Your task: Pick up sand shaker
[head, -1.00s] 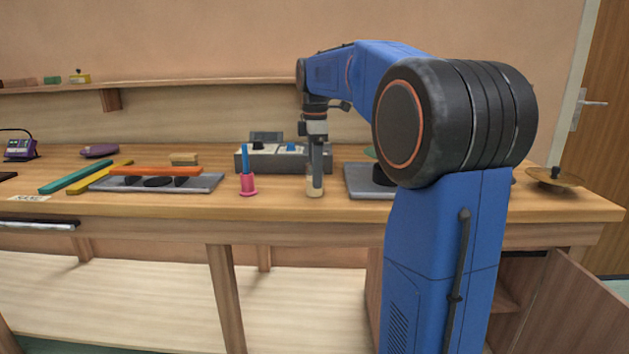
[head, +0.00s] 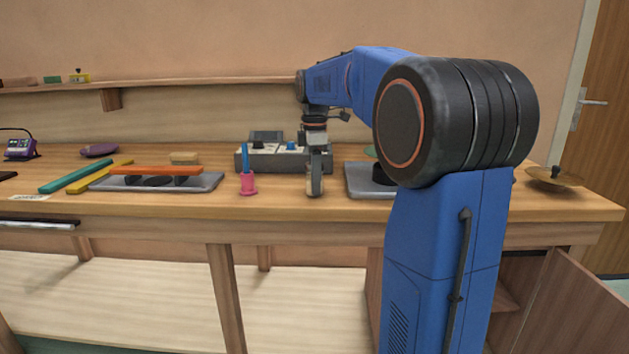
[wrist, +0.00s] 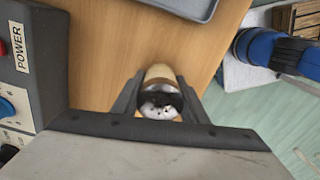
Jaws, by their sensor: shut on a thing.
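The sand shaker (wrist: 160,74) is a small pale tan cylinder with a whitish, speckled end. In the wrist view it sits between the two dark fingers of my gripper (wrist: 160,100), which is shut on it. In the head view my gripper (head: 314,180) points down at the table's front part, and the shaker is mostly hidden behind the fingers. I cannot tell whether its base touches the table.
A pink holder with a blue stick (head: 248,184) stands just left of my gripper. A grey control box (head: 284,160) is behind. A grey tray (head: 360,182) lies close on the right. The wooden tabletop (head: 280,203) is bare in front.

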